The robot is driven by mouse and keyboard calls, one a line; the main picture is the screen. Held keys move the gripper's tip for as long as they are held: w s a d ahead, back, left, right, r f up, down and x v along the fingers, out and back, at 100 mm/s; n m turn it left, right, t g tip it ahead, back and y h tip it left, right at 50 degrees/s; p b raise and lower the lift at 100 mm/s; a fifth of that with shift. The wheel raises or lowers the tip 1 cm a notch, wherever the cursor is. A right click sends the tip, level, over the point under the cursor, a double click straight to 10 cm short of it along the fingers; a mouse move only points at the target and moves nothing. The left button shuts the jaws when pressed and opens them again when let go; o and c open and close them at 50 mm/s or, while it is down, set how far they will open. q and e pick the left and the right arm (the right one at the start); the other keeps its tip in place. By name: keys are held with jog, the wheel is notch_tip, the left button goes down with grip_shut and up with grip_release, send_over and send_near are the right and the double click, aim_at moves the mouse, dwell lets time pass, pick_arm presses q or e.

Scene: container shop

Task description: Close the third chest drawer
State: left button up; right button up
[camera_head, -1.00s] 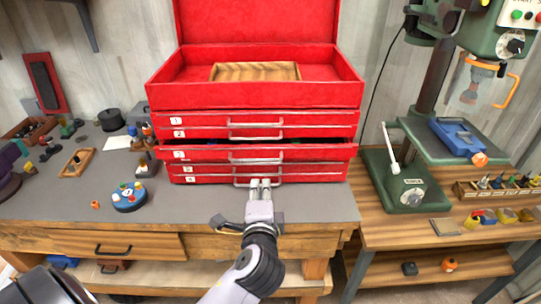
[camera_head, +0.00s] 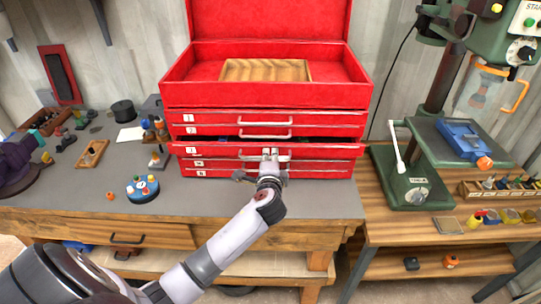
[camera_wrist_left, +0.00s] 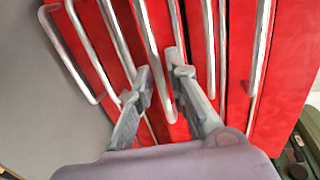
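The red tool chest (camera_head: 265,95) stands on the workbench. Its third drawer (camera_head: 215,151) sticks out a little past the drawers above and below, with a dark gap along its top edge. My left gripper (camera_head: 270,152) is at the middle of this drawer's front, at its metal handle (camera_head: 247,157). In the left wrist view, the two fingers of the left gripper (camera_wrist_left: 162,68) are apart, with handle bars and red drawer fronts close behind them. I cannot tell whether the fingertips touch the handle. My right gripper is not in view.
A wooden tray (camera_head: 265,70) lies in the chest's open top. A blue round holder (camera_head: 143,188) and an orange piece (camera_head: 110,196) are left on the grey bench top (camera_head: 215,200). A green drill press (camera_head: 405,185) stands right of the chest.

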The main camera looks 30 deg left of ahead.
pick_arm(q)
jog(key=shift+w, duration=0.1)
grip_shut()
dwell(0.8)
